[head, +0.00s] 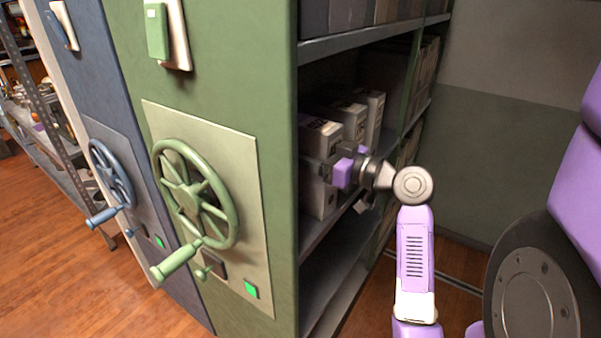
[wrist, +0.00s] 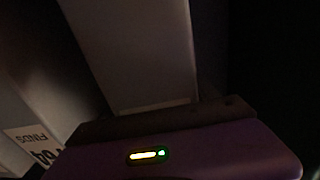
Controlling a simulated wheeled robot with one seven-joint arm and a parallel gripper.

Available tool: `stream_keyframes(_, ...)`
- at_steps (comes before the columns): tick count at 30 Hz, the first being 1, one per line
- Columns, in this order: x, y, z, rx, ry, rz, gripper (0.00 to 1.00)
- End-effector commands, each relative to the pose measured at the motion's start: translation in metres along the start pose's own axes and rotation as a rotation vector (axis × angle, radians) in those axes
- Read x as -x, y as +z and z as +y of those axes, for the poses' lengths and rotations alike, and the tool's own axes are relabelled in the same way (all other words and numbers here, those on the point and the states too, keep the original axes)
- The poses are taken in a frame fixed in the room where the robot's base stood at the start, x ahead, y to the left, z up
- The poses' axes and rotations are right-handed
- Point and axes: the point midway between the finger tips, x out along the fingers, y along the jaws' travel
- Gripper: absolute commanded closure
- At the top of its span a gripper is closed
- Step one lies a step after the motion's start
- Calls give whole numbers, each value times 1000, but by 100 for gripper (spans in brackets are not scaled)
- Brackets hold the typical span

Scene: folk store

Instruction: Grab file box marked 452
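Several pale file boxes stand on the middle shelf in the head view; the nearest box (head: 319,193) is partly covered by my gripper (head: 335,170). My gripper is at the front of these boxes, inside the shelf opening. Its fingers are too hidden to tell open from shut. In the wrist view a grey box (wrist: 140,50) lies straight ahead, its label a thin pale strip I cannot read. A box at left (wrist: 60,75) carries an upside-down label with "FINDS" and digits like "64", partly cut off. I cannot make out 452 on any box.
A green cabinet end panel (head: 245,60) with a green handwheel (head: 193,193) stands left of the shelf opening. The shelf board (head: 375,38) above holds dark boxes. A wall (head: 505,140) is to the right. Wood floor (head: 50,245) is clear at lower left.

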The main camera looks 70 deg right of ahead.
Motion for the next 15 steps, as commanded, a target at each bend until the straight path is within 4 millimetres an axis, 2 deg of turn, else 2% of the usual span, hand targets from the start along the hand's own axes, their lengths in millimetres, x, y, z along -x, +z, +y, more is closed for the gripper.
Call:
stream_keyframes(1, 0, 0, 0, 0, 0, 0, 44)
stream_keyframes(9, 0, 0, 0, 0, 0, 0, 97)
stream_keyframes(10, 0, 0, 0, 0, 0, 0, 100)
stream_keyframes(15, 0, -3, 0, 3, 0, 5, 100)
